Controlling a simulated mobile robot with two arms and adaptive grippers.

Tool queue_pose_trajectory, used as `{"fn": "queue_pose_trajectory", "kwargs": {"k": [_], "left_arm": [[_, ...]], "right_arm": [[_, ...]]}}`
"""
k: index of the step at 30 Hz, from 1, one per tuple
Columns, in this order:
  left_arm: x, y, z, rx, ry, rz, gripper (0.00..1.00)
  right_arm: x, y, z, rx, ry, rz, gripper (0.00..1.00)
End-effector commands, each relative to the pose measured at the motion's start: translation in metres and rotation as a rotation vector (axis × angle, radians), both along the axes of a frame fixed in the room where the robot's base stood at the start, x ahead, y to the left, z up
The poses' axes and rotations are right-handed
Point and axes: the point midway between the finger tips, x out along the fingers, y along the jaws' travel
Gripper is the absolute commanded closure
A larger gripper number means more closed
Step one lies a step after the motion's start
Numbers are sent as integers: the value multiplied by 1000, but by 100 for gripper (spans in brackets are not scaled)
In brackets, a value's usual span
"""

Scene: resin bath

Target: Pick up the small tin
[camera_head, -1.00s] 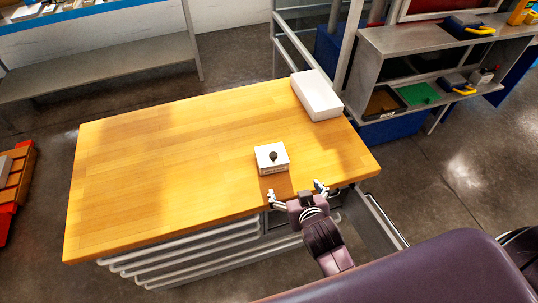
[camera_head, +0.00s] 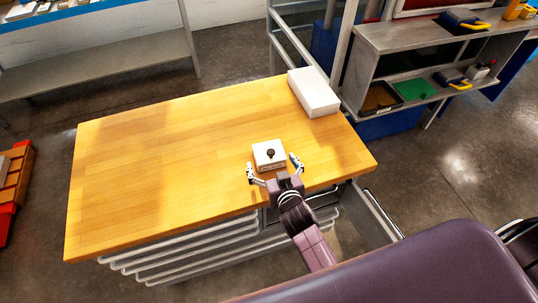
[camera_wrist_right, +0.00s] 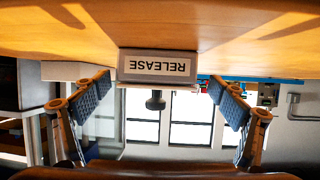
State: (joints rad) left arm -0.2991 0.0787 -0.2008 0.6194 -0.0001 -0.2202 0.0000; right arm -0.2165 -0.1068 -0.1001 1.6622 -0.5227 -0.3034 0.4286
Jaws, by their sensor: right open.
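The small tin (camera_head: 264,151) looks like a squat white box with a black knob on top. It sits on the wooden workbench (camera_head: 150,165) near its front right part. In the right wrist view the tin (camera_wrist_right: 130,66) shows upside down, with a label reading RELEASE and the knob hanging below it. My right gripper (camera_head: 274,168) is open at the tin's near side, one finger toward each side of it. In the wrist view the fingers stand well apart with the tin between and beyond them; I see no contact. My left gripper is not in view.
A larger white box (camera_head: 314,92) lies at the bench's back right corner. An open drawer (camera_head: 372,212) juts out at the right front. A grey shelf unit (camera_head: 400,60) with trays stands behind on the right. The bench's left and middle are bare.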

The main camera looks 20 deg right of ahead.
Motion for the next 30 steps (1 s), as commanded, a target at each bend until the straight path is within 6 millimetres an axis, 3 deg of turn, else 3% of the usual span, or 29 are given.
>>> {"fn": "queue_pose_trajectory", "kwargs": {"k": [4, 9, 20, 30], "left_arm": [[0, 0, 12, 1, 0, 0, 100], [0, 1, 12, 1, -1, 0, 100], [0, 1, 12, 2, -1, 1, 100], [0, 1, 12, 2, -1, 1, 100]], "right_arm": [[22, -5, 3, -3, -1, 0, 11], [37, -5, -7, 0, 1, -1, 11], [41, -5, -10, 0, 0, 0, 12], [41, -5, -10, 0, 1, 0, 49]]}}
